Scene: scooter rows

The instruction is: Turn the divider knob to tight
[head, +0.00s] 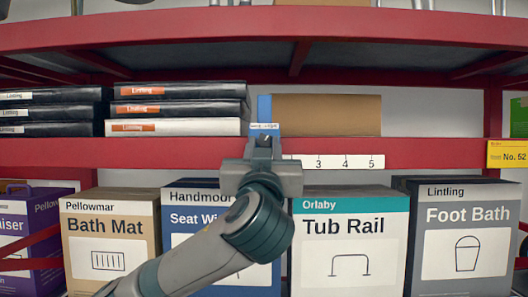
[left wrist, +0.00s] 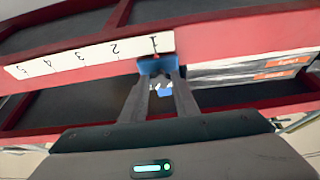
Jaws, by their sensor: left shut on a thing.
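The blue divider (head: 264,108) stands on the red shelf between the stacked black cases and a brown box. Its small front label (head: 264,127) is too small to read surely. My left gripper (head: 264,141) is in front of the shelf edge, just below that label, and hides the knob from the head. In the left wrist view, the fingers of my left gripper (left wrist: 159,78) reach to the blue divider front (left wrist: 156,64) and are shut on the knob, which is mostly hidden between them. The knob's setting cannot be read. My right gripper is in neither view.
A white number strip (head: 345,162) runs along the red shelf edge (head: 430,152) to the right of the gripper. Black cases (head: 180,108) lie left of the divider, a brown box (head: 335,115) right. Boxes including Tub Rail (head: 345,225) stand below.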

